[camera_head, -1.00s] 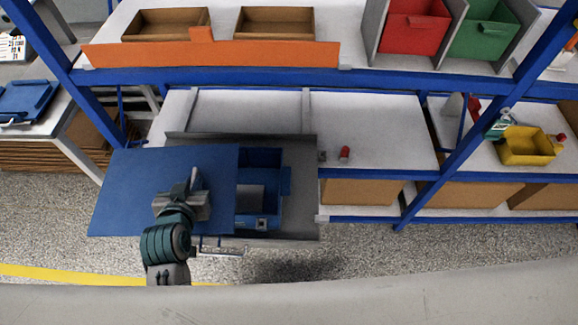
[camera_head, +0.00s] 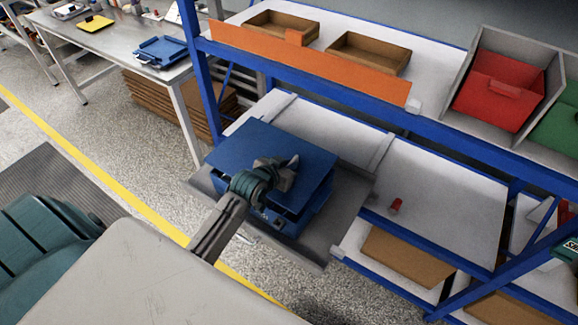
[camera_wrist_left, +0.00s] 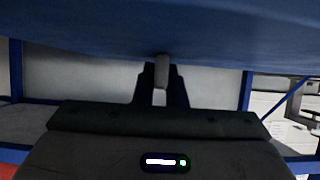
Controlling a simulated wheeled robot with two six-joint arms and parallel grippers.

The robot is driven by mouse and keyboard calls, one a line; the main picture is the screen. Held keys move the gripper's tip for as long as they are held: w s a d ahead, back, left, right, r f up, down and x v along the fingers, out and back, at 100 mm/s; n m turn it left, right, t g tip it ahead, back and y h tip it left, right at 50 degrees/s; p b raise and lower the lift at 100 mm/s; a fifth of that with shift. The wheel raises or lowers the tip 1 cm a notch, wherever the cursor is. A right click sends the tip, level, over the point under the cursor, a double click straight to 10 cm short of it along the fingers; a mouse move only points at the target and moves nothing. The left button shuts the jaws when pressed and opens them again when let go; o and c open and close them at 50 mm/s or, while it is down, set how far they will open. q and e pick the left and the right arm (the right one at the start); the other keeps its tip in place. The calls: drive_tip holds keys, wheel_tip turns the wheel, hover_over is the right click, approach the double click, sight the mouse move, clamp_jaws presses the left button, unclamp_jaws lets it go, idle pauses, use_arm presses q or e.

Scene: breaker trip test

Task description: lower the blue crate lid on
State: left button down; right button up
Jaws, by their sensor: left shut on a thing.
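The flat blue lid (camera_head: 255,140) is over the blue crate (camera_head: 312,212) in the head view. The crate's right and front sides show below the lid, with a dark strip between them; I cannot tell whether they touch. My left gripper (camera_head: 288,172) is above the lid's near right part, shut on the lid's grip. In the left wrist view the fingers (camera_wrist_left: 161,85) close around a small grey handle (camera_wrist_left: 162,68), and the lid's blue surface (camera_wrist_left: 160,30) fills the top. My right gripper is not in view.
The crate stands on a grey pull-out tray (camera_head: 340,225) in front of the blue rack. A red object (camera_head: 396,205) lies on the white shelf (camera_head: 450,205) to the right. An orange rail (camera_head: 310,65) runs along the shelf above. Open floor (camera_head: 150,165) lies left.

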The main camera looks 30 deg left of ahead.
use_arm(q)
drive_tip(key=shift+d+r, duration=0.1)
drive_tip(key=shift+r, duration=0.05)
drive_tip(key=shift+p, duration=0.45)
drive_tip(key=shift+f+b, duration=0.6)
drive_tip(key=shift+f, duration=0.6)
drive_tip(key=shift+f+b, duration=0.45)
drive_tip(key=shift+f, duration=1.1)
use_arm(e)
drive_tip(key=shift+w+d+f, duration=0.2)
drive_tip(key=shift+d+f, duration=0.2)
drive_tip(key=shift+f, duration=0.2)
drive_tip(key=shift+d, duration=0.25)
use_arm(q)
drive_tip(key=c, duration=1.4)
unclamp_jaws()
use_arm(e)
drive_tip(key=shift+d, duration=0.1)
